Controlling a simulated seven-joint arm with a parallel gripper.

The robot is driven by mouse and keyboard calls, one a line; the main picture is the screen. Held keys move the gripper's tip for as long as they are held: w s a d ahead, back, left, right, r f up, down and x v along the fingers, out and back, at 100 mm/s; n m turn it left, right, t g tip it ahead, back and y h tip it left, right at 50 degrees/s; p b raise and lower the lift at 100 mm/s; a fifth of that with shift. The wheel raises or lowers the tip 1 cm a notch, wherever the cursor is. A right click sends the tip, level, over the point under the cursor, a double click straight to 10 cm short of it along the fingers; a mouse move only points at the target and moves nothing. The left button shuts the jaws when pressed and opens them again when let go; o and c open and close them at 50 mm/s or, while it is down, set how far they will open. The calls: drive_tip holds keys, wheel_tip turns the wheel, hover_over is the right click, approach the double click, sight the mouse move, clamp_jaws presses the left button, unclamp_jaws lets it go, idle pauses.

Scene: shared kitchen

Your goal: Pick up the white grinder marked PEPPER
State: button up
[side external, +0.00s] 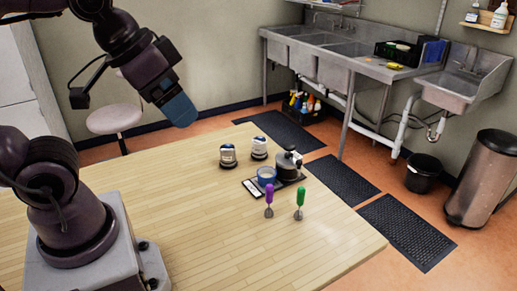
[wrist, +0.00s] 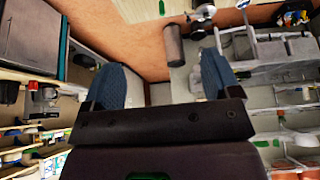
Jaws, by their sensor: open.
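Two small white-and-dark grinders stand upright on the wooden table in the side view, a left grinder (side external: 227,156) and a right grinder (side external: 259,148). Their lettering is too small to read, so I cannot tell which is marked PEPPER. My gripper (side external: 181,112) is in the air above and to the left of both, touching nothing. The wrist view shows its two blue fingers apart with nothing between them, so my gripper (wrist: 163,62) is open and empty. I cannot make out the grinders in the wrist view.
Purple-handled (side external: 269,196) and green-handled (side external: 300,199) utensils stand in front. The table's (side external: 190,235) left and front areas are clear.

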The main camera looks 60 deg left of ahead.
drive_tip(key=m+g+y, duration=0.2)
drive_tip(key=m+y, duration=0.1)
drive_tip(key=m, duration=2.4)
approach(259, 140)
drive_tip(key=x, duration=0.6)
drive_tip(key=shift+s+d+f, duration=0.1)
drive_tip(key=shift+d+f, duration=0.15)
drive_tip(key=shift+f, duration=0.2)
drive_tip(key=shift+a+x, duration=0.15)
drive_tip(key=shift+x, duration=1.3)
drive_tip(key=shift+a+x, duration=0.1)
drive_tip(key=shift+x, duration=1.4)
drive_tip(key=shift+r, duration=0.1)
